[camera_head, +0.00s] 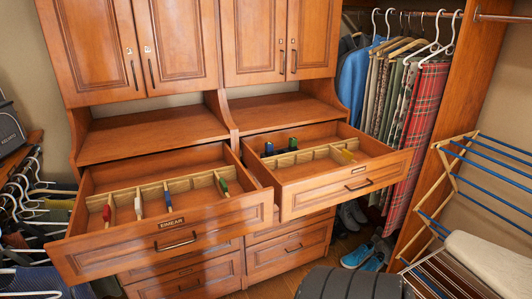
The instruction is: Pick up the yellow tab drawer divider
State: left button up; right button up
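The divider with the yellow tab (348,155) is in the right open drawer (338,192), toward the right part of its wooden slotted strip. Its tab looks small and tilted. Dividers with a blue tab (269,148) and a green tab (292,144) are in the same drawer, farther left. The left open drawer (165,240) holds dividers with red (106,213), white (138,206), blue (168,198) and green (223,186) tabs. Neither of my grippers is in view.
Closed cabinet doors (178,45) are above the drawers. Hanging clothes (400,105) are to the right, with blue shoes (360,254) on the floor below. A folding drying rack (490,170) stands at the right. A dark ribbed object (350,284) is at the bottom. Hangers (30,190) line the left side.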

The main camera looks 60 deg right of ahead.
aim_at(344, 158)
jog(key=z, duration=2.65)
